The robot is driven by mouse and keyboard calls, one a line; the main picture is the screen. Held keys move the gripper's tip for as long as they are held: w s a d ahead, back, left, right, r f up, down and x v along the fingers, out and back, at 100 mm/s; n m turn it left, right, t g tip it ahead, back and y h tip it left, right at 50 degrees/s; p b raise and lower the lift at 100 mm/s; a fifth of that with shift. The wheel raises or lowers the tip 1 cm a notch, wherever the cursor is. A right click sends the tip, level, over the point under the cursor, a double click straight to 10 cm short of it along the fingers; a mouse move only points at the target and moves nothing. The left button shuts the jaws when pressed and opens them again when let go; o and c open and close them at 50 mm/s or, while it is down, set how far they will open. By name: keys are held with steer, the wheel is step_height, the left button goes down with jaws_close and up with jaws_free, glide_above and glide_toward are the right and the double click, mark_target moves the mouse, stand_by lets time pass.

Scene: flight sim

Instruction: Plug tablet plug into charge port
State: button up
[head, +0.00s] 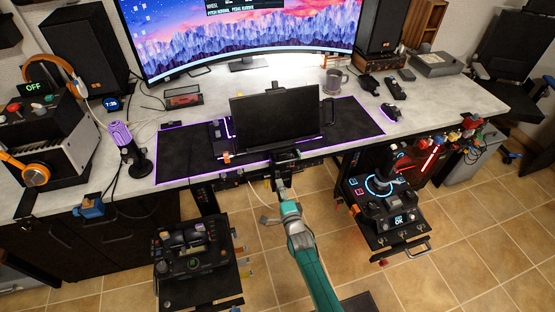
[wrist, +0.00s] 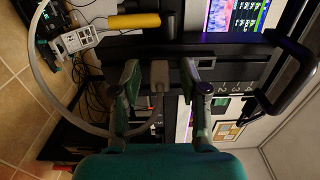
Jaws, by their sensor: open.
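My gripper (wrist: 163,78) is open, with its two fingers apart. Between them in the wrist view is a grey plug-like piece (wrist: 159,73) with a grey cable (wrist: 44,97) that loops away to the left. I cannot tell whether either finger touches it. In the head view my gripper (head: 284,158) is at the desk's front edge, just below the black tablet-like screen (head: 275,118). The plug is too small to make out there. I cannot clearly pick out the charge port in either view.
A white power strip (wrist: 75,42) and a yellow-handled item (wrist: 134,21) are left of my fingers in the wrist view. A black handle (wrist: 284,85) is at the right. Control stands at left (head: 196,252) and right (head: 388,205) flank my arm in the head view.

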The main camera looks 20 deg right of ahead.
steer(key=shift+c, duration=0.3)
jaws_close()
steer(key=shift+s, duration=0.1)
steer(key=shift+s, duration=2.85)
steer(key=shift+s+r, duration=0.25)
steer(key=shift+r, duration=1)
steer(key=shift+s+r, duration=0.2)
steer(key=shift+r, duration=1.05)
